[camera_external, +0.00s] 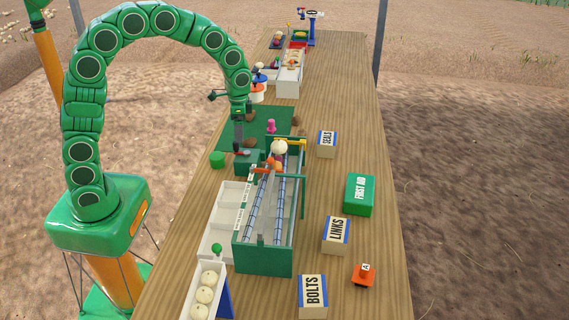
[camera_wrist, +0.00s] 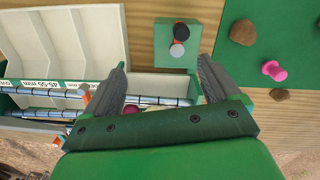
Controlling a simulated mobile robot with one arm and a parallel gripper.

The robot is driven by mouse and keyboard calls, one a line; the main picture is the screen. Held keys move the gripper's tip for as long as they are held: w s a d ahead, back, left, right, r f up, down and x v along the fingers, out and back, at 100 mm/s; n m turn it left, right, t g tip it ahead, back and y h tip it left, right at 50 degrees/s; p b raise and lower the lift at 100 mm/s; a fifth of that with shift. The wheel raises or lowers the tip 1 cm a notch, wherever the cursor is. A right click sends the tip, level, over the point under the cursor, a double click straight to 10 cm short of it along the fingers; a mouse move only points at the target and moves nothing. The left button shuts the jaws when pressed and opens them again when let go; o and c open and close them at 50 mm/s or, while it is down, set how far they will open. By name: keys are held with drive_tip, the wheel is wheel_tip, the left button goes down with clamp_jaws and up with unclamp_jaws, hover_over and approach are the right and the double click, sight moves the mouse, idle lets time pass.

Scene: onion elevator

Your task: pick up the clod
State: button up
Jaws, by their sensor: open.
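Several brown clods lie on the green mat (camera_external: 232,133). In the wrist view one clod (camera_wrist: 242,32) is at upper right and another (camera_wrist: 279,95) at right, beyond my right finger. I cannot tell which one the task means. My gripper (camera_external: 240,150) is open and empty, above the small green box near the mat's front edge. Its two fingers (camera_wrist: 163,66) stand wide apart in the wrist view.
A pink peg (camera_wrist: 273,70) stands among the clods. The green box (camera_wrist: 165,55) carries a red and a dark knob. The green roller machine (camera_external: 262,258) with an onion (camera_external: 279,146) stands in front, beside white trays (camera_external: 216,240). Labelled boxes (camera_external: 336,235) stand right.

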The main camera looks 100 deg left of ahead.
drive_tip(key=n, duration=0.1)
hover_over(250, 139)
drive_tip(key=f, duration=0.9)
drive_tip(key=shift+s+a+f, duration=0.15)
drive_tip(key=shift+a+f, duration=0.05)
drive_tip(key=shift+f, duration=1.5)
drive_tip(key=shift+s+d+f, duration=0.1)
drive_tip(key=shift+f, duration=1.2)
drive_tip(key=shift+d+f, duration=0.1)
drive_tip(key=shift+f, duration=1.2)
drive_tip(key=c, duration=1.2)
drive_tip(key=shift+r, duration=0.1)
drive_tip(key=shift+r, duration=0.3)
wheel_tip(250, 139, up, 2)
drive_tip(key=shift+r, duration=0.1)
drive_tip(key=s+d+r, duration=1)
